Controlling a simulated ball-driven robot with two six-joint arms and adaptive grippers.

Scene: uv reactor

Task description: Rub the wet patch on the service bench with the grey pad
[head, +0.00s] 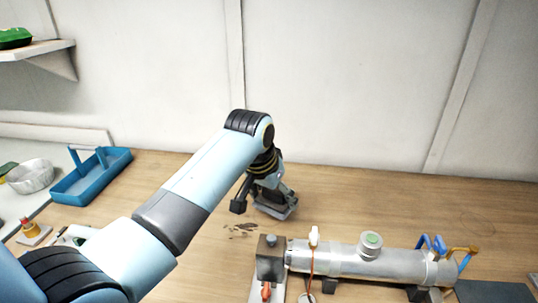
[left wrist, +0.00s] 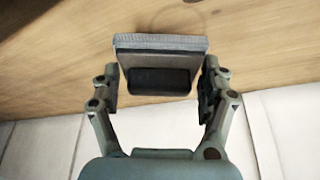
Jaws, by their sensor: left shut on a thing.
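My left gripper (head: 271,193) is shut on the grey pad (head: 277,208), low over the wooden service bench (head: 380,205). In the left wrist view the gripper (left wrist: 160,88) has a finger on each side of the pad's black handle, and the grey pad (left wrist: 160,42) lies beyond it. I cannot tell whether the pad touches the bench. A faint curved mark (left wrist: 170,9) shows on the wood just past the pad; it may be the wet patch's edge. Dark flecks (head: 240,229) lie on the bench left of the pad. My right gripper is not in view.
A blue tray (head: 92,177) and a metal bowl (head: 30,176) stand at the left. The bench behind the tube is clear up to the wall.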

